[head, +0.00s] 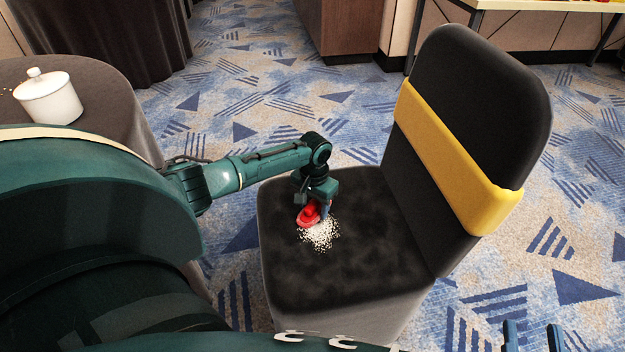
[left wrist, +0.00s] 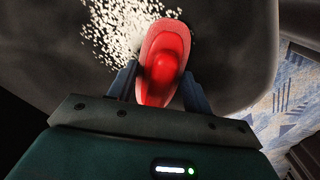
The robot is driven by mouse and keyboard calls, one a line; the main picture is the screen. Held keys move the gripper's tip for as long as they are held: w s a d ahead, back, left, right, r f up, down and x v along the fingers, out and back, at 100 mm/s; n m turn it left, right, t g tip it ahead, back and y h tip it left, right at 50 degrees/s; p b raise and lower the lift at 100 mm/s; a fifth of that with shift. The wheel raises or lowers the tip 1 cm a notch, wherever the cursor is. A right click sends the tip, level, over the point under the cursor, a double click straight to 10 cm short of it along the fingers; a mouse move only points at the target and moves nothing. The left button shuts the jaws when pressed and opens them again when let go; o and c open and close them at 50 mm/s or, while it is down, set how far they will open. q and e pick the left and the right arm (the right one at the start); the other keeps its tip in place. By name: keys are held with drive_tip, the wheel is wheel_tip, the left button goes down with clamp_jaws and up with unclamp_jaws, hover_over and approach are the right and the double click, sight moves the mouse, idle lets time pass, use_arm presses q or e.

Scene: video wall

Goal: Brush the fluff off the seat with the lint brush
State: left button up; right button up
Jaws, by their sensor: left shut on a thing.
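The black padded chair seat (head: 340,280) is in the middle of the head view. A patch of white fluff (head: 322,236) lies on it and shows in the left wrist view (left wrist: 115,30). My left gripper (head: 316,207) is shut on the red lint brush (head: 308,214), low over the seat at the fluff's edge. In the left wrist view the brush (left wrist: 165,60) sits between the fingers, with fluff beside its far end. I cannot tell whether its underside touches the seat. Two blue fingertips of my right gripper (head: 533,337) show apart and empty at the bottom right.
The chair's tall backrest (head: 475,120) with a yellow band (head: 455,155) rises at the seat's right. A round dark-clothed table (head: 90,85) with a white lidded pot (head: 48,98) stands at the left. Patterned carpet (head: 240,100) is clear behind the seat.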

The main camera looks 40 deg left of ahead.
use_arm(q)
drive_tip(key=shift+s+d, duration=0.25)
drive_tip(key=shift+d, duration=0.1)
